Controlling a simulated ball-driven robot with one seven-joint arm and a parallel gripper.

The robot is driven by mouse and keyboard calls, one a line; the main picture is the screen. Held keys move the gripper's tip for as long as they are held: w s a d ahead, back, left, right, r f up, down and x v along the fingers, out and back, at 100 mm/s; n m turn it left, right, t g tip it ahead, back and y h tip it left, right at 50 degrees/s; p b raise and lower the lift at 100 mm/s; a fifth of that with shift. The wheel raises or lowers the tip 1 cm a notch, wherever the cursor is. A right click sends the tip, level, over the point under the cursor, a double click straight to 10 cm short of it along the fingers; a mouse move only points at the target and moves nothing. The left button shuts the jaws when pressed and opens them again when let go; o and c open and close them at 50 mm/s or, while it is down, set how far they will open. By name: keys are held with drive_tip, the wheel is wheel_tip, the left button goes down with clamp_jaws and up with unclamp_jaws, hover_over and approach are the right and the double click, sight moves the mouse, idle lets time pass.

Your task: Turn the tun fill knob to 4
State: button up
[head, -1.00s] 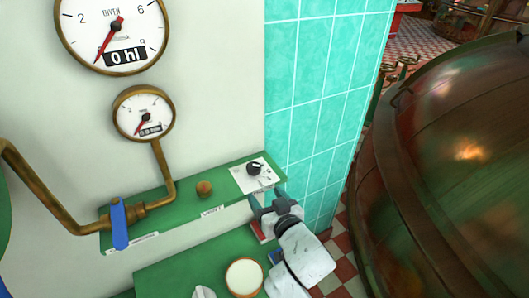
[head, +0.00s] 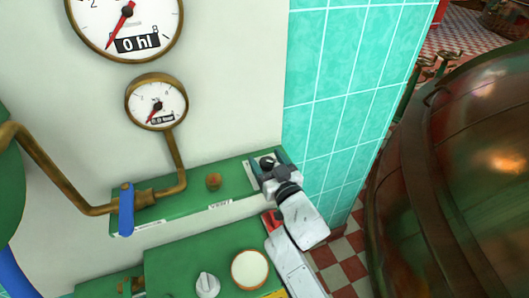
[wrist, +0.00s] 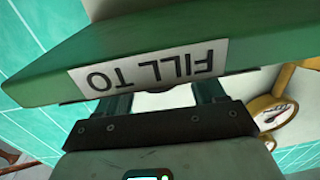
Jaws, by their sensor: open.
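The fill knob (head: 266,161) is small and black, on a white dial plate (head: 251,176) at the right end of the green shelf. My gripper (head: 269,165) is open, with one finger on each side of the knob as seen from above. I cannot tell whether the fingers touch it. The gripper covers most of the dial plate, so the numbers and the pointer cannot be read. In the wrist view my open fingers (wrist: 161,97) reach past the shelf's edge, which carries an upside-down "FILL TO" label (wrist: 150,68); the knob is hidden there.
The green shelf (head: 185,200) also bears a brown button (head: 213,181) and a blue-handled valve (head: 126,210). Two gauges hang above, the upper (head: 125,25) reading 0 hl. A teal tiled wall (head: 335,95) stands close on the right. A lower green box (head: 180,255) sits below.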

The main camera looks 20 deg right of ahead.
drive_tip(key=shift+w, duration=1.05)
drive_tip(key=shift+c, duration=0.5)
drive_tip(key=c, duration=0.9)
drive_tip(key=shift+o, duration=0.2)
drive_tip(key=shift+a+f+b, duration=0.1)
drive_tip(key=shift+f+b, duration=0.1)
drive_tip(key=shift+b, duration=0.15)
drive_tip(key=shift+b, duration=0.6)
drive_tip(key=shift+w+f+h+b, duration=0.15)
drive_tip(key=shift+h+b, duration=0.15)
drive_tip(key=shift+b, duration=0.95)
drive_tip(key=m+h+b, duration=0.1)
drive_tip(key=b, duration=0.3)
drive_tip(key=shift+r+m+h+b, duration=0.3)
drive_tip(key=shift+h+b, duration=0.2)
drive_tip(key=shift+b, duration=0.65)
